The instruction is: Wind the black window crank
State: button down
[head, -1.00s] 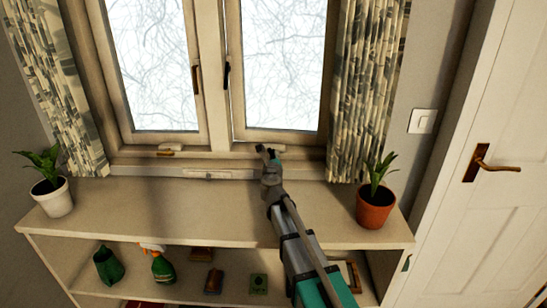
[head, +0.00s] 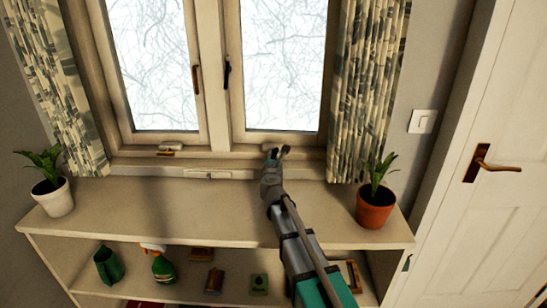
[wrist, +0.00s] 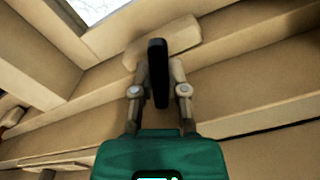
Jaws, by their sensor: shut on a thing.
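The black window crank (wrist: 158,72) shows in the wrist view as a dark upright bar in front of its pale housing (wrist: 178,38) on the window frame. My gripper (wrist: 159,90) is shut on the crank, with one finger on each side of it. In the head view my gripper (head: 278,153) is at the sill below the right window pane (head: 283,65). There the crank is mostly hidden by my gripper and hard to make out.
A brown-handled crank (head: 167,152) sits under the left pane. A dark window handle (head: 227,75) is on the right sash. A terracotta potted plant (head: 376,207) stands right of my arm, a white potted plant (head: 57,197) at the far left. The shelf top (head: 180,205) between is mostly clear.

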jog(key=shift+m, duration=0.9)
jog(key=c, duration=0.6)
grip_release()
jog(key=shift+c, duration=0.2)
jog(key=shift+s, duration=6)
